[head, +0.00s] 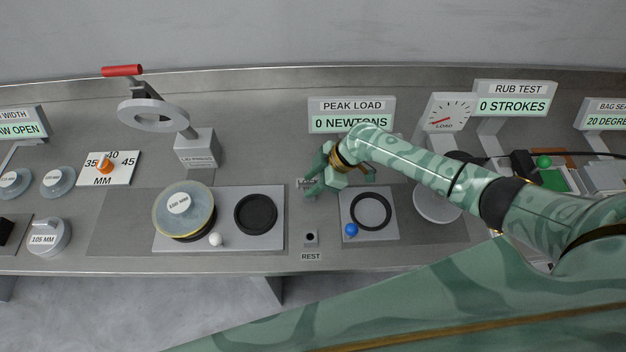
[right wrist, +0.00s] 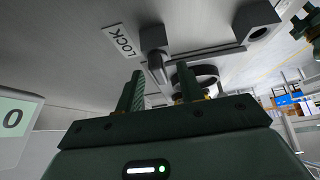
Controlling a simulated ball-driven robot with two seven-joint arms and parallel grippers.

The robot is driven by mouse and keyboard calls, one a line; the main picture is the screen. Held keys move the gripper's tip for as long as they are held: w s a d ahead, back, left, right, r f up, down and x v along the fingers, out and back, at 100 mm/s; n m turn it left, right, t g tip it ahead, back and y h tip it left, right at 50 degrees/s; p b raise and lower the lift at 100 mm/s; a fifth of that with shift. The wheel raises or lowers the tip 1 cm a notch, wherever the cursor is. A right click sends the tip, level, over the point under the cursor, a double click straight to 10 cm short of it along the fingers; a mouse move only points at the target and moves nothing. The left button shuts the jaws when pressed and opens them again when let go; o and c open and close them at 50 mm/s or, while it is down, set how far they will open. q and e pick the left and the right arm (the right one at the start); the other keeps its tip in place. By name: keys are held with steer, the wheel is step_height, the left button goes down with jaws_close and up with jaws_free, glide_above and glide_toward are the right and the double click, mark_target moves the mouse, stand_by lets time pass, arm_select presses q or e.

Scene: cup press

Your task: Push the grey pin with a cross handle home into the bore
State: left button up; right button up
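My right gripper (head: 318,183) is over the table at the LOCK label, below the PEAK LOAD sign. In the right wrist view its two fingers (right wrist: 160,90) are apart. A grey rod-like part (right wrist: 157,68), which looks like the pin, shows between and beyond the fingertips, at a dark grey block (right wrist: 152,38) beside the LOCK label (right wrist: 122,40). I cannot make out its cross handle, how deep it sits in the bore, or whether a finger touches it. My left gripper is not in view.
The REST block (head: 311,238) has an empty-looking dark hole. A plate with a black ring (head: 371,211) and a blue ball (head: 351,230) lies right of it. The PEAK LOAD sign (head: 351,115) stands behind the gripper; a lid press (head: 194,150) stands left.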

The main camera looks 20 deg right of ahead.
steer(key=p+v, duration=0.2)
steer(key=v, duration=1.4)
steer(key=shift+s+d+r, duration=0.1)
